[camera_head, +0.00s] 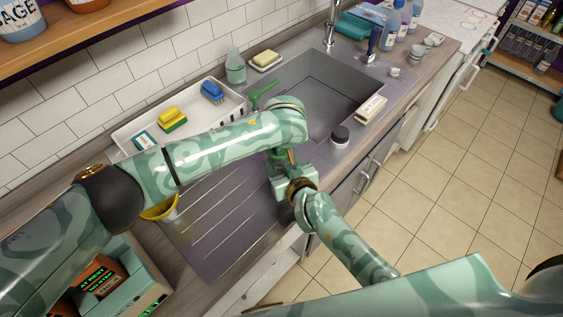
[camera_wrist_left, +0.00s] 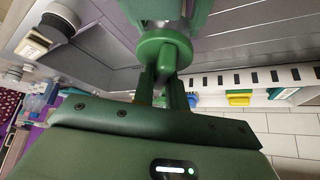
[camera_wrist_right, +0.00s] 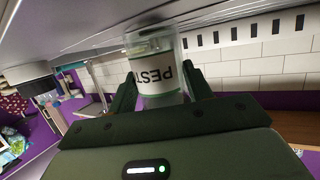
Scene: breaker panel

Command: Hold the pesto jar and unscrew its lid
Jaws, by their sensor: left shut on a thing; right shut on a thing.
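The pesto jar (camera_wrist_right: 155,60) is a clear jar with a white label, seen in the right wrist view between the fingers of my right gripper (camera_wrist_right: 160,85), which is shut on it. In the left wrist view my left gripper (camera_wrist_left: 163,88) is shut on a round green piece, apparently the lid (camera_wrist_left: 158,48). In the head view my right gripper (camera_head: 286,172) is over the front of the drainboard, close to my left wrist, which hides most of the jar and lid. I cannot tell whether the lid is still on the jar.
A sink (camera_head: 318,92) lies to the right. A white tray (camera_head: 128,125) with sponges stands behind at the left. A black-lidded jar (camera_head: 340,137) and a boxed item (camera_head: 371,108) stand by the sink's front edge. A yellow bowl (camera_head: 160,208) is at left. The ribbed drainboard (camera_head: 215,225) is clear.

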